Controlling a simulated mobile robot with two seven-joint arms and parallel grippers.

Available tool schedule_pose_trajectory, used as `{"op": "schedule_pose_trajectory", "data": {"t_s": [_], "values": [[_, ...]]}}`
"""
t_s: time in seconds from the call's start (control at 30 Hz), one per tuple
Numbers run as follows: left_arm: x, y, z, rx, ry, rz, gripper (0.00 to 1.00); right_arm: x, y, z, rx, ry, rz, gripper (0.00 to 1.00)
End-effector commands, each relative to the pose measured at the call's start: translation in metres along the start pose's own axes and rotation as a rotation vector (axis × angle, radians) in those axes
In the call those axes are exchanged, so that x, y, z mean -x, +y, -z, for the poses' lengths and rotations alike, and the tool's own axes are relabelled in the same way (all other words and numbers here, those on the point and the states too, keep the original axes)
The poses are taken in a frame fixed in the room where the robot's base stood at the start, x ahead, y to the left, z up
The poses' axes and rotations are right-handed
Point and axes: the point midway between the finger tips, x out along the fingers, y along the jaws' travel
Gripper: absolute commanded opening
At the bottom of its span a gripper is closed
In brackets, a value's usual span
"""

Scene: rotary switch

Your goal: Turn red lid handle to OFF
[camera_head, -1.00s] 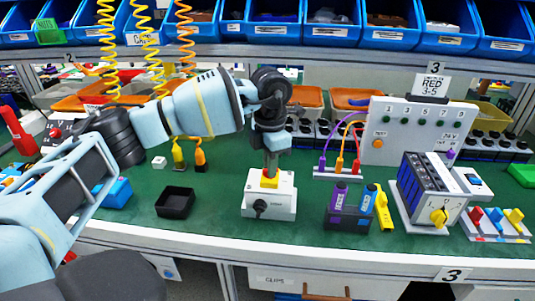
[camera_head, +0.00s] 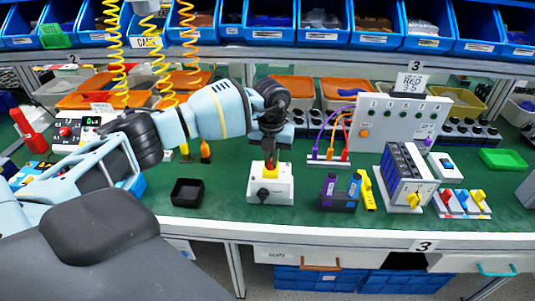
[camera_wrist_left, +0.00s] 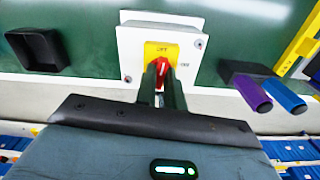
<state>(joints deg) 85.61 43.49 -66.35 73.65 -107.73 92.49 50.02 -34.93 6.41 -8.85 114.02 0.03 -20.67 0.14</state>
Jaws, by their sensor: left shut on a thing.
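The switch box (camera_head: 283,190) is a white box on the green bench top, with a yellow plate (camera_wrist_left: 153,50) on its top. The red handle (camera_wrist_left: 162,68) sits on that plate and also shows in the head view (camera_head: 270,166). My left gripper (camera_head: 270,158) comes down from above onto the handle. In the left wrist view its two fingers (camera_wrist_left: 161,80) are shut on the red handle, one on each side. The fingers hide part of the handle and plate. A black knob (camera_head: 263,194) is on the box's front face. My right gripper is not in view.
A black tray (camera_head: 187,192) stands left of the box. A holder with purple and blue cylinders (camera_head: 340,194) stands to its right, beside a yellow tool (camera_head: 366,190). A panel with sockets (camera_head: 405,120) stands behind. The bench's front edge (camera_head: 300,228) is close.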

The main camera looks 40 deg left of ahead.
Motion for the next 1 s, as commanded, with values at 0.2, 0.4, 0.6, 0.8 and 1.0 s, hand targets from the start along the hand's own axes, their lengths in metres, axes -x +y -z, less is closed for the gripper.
{"op": "schedule_pose_trajectory", "data": {"t_s": [0.2,0.4,0.6,0.8,1.0], "values": [[0.006,-0.001,-0.002,0.101,-0.008,0.005,0.00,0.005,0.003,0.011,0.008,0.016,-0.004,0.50],[0.004,0.000,-0.002,0.145,-0.007,0.004,0.00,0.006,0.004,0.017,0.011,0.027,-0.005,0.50],[0.003,0.000,-0.002,0.155,-0.006,0.003,0.00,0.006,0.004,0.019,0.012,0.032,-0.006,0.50],[0.003,0.000,-0.002,0.155,-0.006,0.003,0.00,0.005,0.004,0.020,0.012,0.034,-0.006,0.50],[0.002,0.000,-0.002,0.154,-0.005,0.003,0.27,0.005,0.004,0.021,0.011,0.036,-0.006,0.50]]}}
